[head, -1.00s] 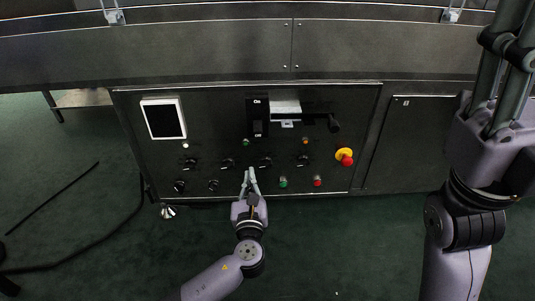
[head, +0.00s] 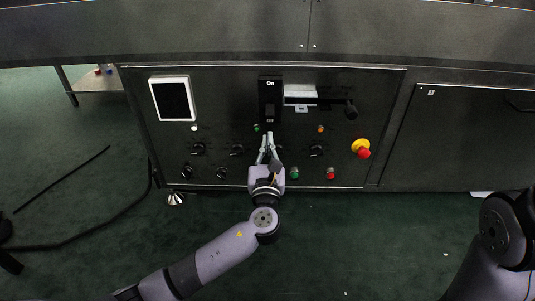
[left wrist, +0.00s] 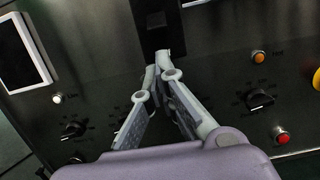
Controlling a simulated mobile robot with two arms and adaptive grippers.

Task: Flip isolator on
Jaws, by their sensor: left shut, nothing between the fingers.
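The isolator (head: 270,98) is a tall black block marked On at its top and Off at its bottom, in the upper middle of the dark control panel. It also shows at the top of the left wrist view (left wrist: 153,17). My left gripper (head: 267,136) is shut and empty, its tips pointing up just below the isolator. In the left wrist view the fingertips (left wrist: 161,58) meet just under the isolator's lower end; I cannot tell whether they touch the panel. My right gripper is out of view.
A white-framed screen (head: 172,99) is left of the isolator. A dark handle (head: 350,110) is to its right. Several black knobs, a green button (head: 294,174), a red button (head: 330,174) and a yellow-and-red emergency stop (head: 362,149) surround the gripper. Open floor lies below.

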